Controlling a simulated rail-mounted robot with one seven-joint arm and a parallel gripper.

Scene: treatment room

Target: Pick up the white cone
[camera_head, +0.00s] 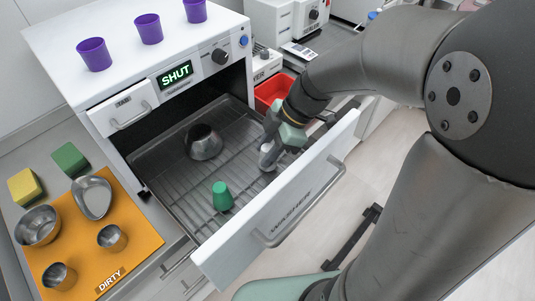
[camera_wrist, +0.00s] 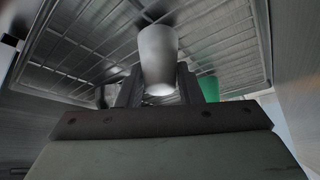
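The white cone (camera_wrist: 158,55) is between the two fingers of my gripper in the wrist view, with the narrow end toward the palm. The fingers meet its sides with no clear gap, so my gripper (camera_wrist: 159,78) looks shut on it. In the head view my gripper (camera_head: 270,150) reaches down into the right part of the open washer drawer. The cone (camera_head: 266,156) shows only in part there, low at the wire rack; whether it touches the rack is unclear.
A green cone (camera_head: 222,196) and a metal bowl (camera_head: 204,142) sit on the drawer's wire rack (camera_head: 185,180). The drawer front (camera_head: 285,205) rises close beside my gripper. Purple cups (camera_head: 149,29) stand on the washer top. Metal vessels stand on an orange mat (camera_head: 140,232) at left.

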